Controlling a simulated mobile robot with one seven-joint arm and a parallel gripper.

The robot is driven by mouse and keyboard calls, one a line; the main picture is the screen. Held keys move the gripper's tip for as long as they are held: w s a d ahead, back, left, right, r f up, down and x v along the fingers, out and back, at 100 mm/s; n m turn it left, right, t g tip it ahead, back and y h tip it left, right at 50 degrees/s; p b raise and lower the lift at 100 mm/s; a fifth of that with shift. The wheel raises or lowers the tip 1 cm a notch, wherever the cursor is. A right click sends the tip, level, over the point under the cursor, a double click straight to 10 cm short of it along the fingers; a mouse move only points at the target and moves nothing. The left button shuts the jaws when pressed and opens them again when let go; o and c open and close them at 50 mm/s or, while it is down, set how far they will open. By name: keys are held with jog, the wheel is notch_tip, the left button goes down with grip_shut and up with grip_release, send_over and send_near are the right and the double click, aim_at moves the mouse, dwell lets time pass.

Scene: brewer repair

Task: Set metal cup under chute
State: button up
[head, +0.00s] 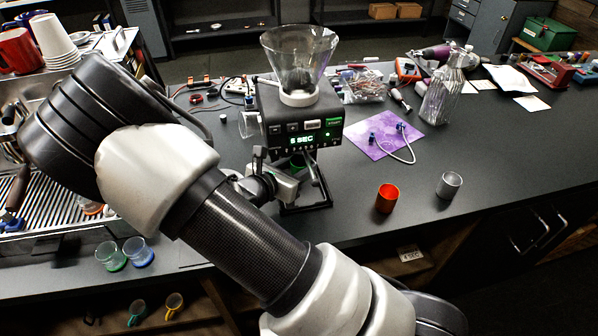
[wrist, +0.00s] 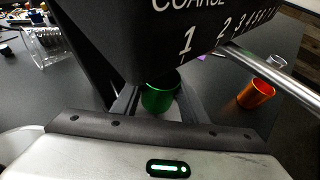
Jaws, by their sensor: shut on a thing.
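A green metal cup (wrist: 160,94) stands under the black grinder body, beneath its chute area; the chute mouth itself is hidden. My gripper (head: 297,178) reaches in low at the grinder's front and is shut on the green cup. The arm partly hides the cup in the head view. The grinder (head: 300,115) has a glass hopper (head: 298,55) and a display reading "5 SEC". An orange-red cup (head: 387,198) and a silver cup (head: 449,185) stand upright on the counter to the right; they also show in the wrist view, orange (wrist: 257,94) and silver (wrist: 276,60).
A purple mat (head: 385,135) with a hose lies right of the grinder. An espresso machine (head: 40,200) and clear cups (head: 125,254) are at left. The counter right of the silver cup is clear.

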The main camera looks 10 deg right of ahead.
jog(key=shift+f, duration=1.3)
jog(key=shift+f, duration=0.1)
jog(key=o, duration=0.9)
jog(key=shift+s, duration=0.1)
jog(key=shift+c, duration=0.2)
jog(key=shift+a+r, duration=0.15)
jog(key=shift+r, duration=0.05)
jog(key=v, duration=1.1)
jog(key=shift+s+a, duration=0.25)
jog(key=shift+s, duration=0.05)
jog(key=shift+r, duration=0.2)
